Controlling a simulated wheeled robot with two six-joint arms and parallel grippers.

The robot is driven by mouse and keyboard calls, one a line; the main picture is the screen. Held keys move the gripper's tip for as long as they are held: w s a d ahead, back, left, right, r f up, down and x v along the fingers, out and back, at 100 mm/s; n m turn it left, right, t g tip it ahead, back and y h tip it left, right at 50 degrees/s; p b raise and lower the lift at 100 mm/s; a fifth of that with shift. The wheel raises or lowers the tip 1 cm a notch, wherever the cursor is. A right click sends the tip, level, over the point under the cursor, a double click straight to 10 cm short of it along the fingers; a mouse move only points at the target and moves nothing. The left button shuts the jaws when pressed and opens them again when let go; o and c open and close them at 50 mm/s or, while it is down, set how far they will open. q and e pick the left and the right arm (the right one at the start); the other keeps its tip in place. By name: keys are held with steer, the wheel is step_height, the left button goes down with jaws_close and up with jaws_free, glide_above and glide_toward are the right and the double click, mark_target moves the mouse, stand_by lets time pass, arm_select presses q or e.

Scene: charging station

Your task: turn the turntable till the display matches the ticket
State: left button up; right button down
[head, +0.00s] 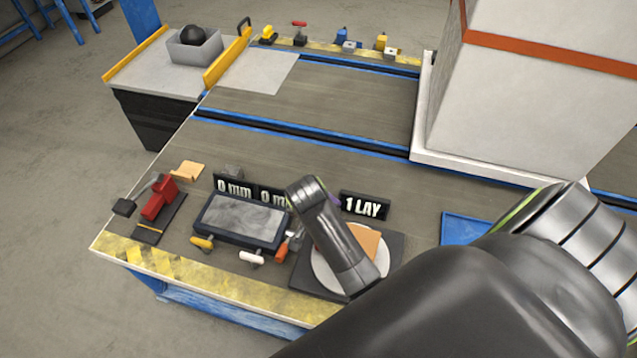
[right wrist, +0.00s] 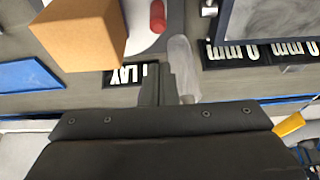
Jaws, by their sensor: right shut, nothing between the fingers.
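The turntable is a white disc (head: 322,272) on a dark square base. A tan box (head: 367,240) sits on it, partly hidden by my right arm; the box shows large in the right wrist view (right wrist: 82,32). My right gripper (right wrist: 163,85) is shut and empty, close to the disc edge (right wrist: 147,42) and the display reading "1 LAY" (right wrist: 125,75); I cannot tell whether it touches anything. In the head view this display (head: 364,206) stands behind the turntable. Two displays to its left read "0 mm" (head: 234,188) and, partly covered, "0 m" (head: 271,196). I cannot make out a ticket. My left gripper is not in view.
Left of the turntable are a grey-topped dark tray (head: 240,220) with coloured handles along its front and a red clamp-like tool (head: 158,199). A blue tray (head: 466,229) lies right. A large white block (head: 540,110) stands behind. The middle of the bench is clear.

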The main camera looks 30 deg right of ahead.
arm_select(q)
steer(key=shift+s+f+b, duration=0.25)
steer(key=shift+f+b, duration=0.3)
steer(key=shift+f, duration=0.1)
arm_select(e)
steer(key=x, duration=0.9)
steer(key=shift+w+f, duration=0.1)
steer(key=shift+f, duration=0.1)
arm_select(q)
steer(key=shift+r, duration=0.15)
arm_select(e)
steer(key=shift+r+p, duration=0.1)
steer(key=shift+p, duration=0.2)
steer(key=shift+a+n, duration=0.2)
steer(key=shift+n, duration=0.1)
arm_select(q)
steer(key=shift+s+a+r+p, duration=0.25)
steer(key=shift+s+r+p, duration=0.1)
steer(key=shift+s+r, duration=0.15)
arm_select(e)
steer(key=shift+s, duration=0.25)
